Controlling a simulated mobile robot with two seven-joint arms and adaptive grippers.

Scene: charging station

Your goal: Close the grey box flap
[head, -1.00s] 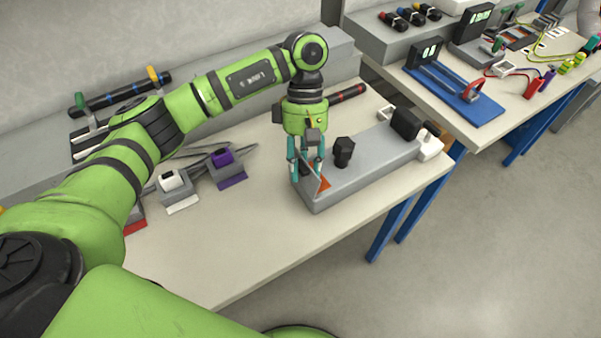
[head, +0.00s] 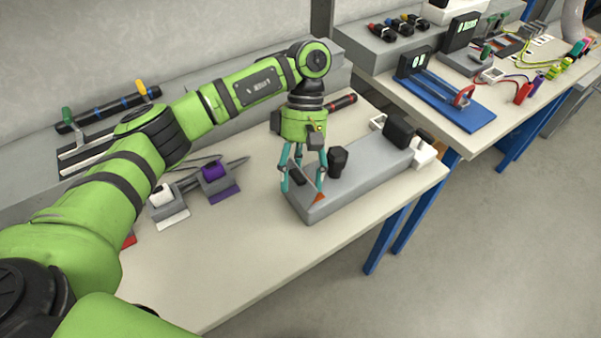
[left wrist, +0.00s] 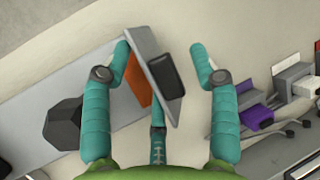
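The long grey box (head: 365,168) lies on the near bench. Its small grey flap (left wrist: 147,60), with a black pad on its face, stands raised in the left wrist view, and an orange patch (left wrist: 138,82) shows beside it. In the head view the orange patch (head: 320,197) shows at the box's near-left end. My left gripper (head: 303,190) is over that end, pointing down, with its fingers apart. In the left wrist view the left gripper (left wrist: 165,60) has the flap between its fingers, close to the left finger; contact is unclear. My right gripper is out of view.
A black knob (head: 337,162) and a black block (head: 398,132) stand on the box. Small holders with a white spool (head: 161,195) and a purple spool (head: 214,171) sit to the left. The bench front (head: 250,255) is clear.

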